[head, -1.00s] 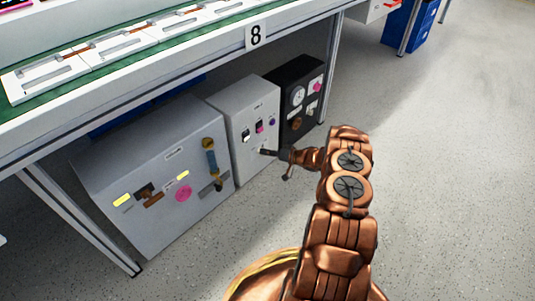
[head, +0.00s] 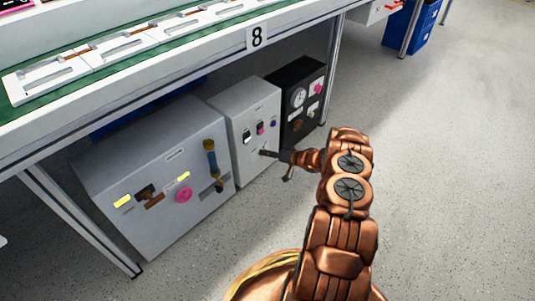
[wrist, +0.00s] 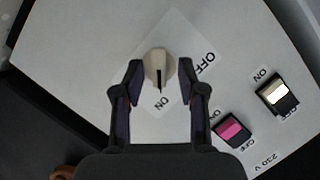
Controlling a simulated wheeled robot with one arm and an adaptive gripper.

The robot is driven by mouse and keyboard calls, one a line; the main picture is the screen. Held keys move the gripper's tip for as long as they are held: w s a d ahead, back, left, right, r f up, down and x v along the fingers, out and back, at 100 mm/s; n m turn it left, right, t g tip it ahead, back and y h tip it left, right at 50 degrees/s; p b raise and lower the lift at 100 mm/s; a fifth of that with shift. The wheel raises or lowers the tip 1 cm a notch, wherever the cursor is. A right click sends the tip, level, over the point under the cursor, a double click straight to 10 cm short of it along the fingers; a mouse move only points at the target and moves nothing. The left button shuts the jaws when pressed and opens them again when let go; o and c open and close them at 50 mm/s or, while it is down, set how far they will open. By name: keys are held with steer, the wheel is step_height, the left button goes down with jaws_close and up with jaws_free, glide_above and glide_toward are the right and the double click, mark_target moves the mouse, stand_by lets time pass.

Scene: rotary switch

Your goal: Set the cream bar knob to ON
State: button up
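The cream bar knob (wrist: 158,66) is on a pale plate on the light panel in the wrist view. Its dark pointer line points down in the picture, toward the ON label (wrist: 162,103). The OFF label (wrist: 205,63) is to the right of the knob. My gripper (wrist: 160,70) is open, with one finger on each side of the knob and a visible gap on both sides. In the head view my gripper (head: 268,154) is at the front of the middle white cabinet (head: 243,172); the knob is too small to make out there.
A magenta rocker switch (wrist: 231,131) and a white rocker switch (wrist: 276,95) are right of the knob. A large grey cabinet (head: 135,225) and a black cabinet (head: 297,73) flank the white one under the workbench (head: 120,75). The floor (head: 460,170) on the right is clear.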

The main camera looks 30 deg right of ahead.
steer(key=shift+s, duration=0.1)
steer(key=v, duration=1.2)
stand_by(0.4)
